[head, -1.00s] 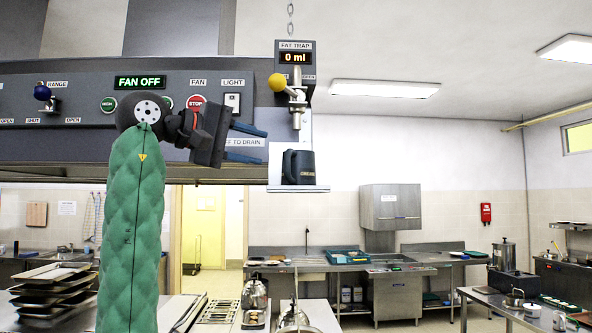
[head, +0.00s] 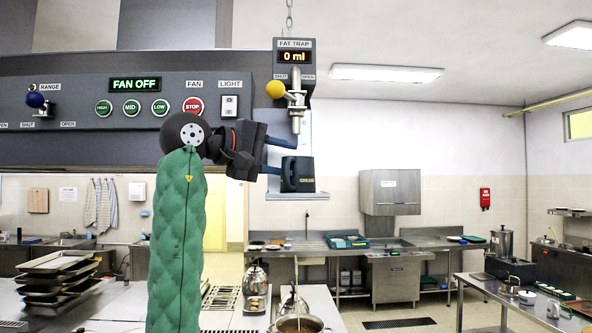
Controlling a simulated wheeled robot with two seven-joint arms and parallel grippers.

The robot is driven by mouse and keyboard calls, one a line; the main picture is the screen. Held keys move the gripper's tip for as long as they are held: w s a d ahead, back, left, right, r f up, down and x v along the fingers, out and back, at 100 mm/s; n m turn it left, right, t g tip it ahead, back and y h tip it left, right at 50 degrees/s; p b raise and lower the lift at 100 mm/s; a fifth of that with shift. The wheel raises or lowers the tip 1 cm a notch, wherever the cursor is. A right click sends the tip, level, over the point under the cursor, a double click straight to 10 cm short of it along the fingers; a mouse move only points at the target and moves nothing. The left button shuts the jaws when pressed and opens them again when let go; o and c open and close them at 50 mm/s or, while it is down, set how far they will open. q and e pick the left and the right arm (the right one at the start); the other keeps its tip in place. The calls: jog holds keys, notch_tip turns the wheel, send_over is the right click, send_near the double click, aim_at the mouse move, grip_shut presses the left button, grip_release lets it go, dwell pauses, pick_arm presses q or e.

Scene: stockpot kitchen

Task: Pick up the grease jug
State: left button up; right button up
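The grease jug (head: 303,174), small and dark, stands upright on the small ledge (head: 300,196) under the fat trap spout. Its handle side faces left. In the picture the lower fingertip meets the jug's left edge, and the upper fingertip is above and left of the jug. I cannot tell whether they touch.
The hood's control panel (head: 140,95) is behind the arm. A pot (head: 300,325) stands below. The air right of the jug is clear.

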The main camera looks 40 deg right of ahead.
jog(key=shift+c, duration=0.5)
grip_shut()
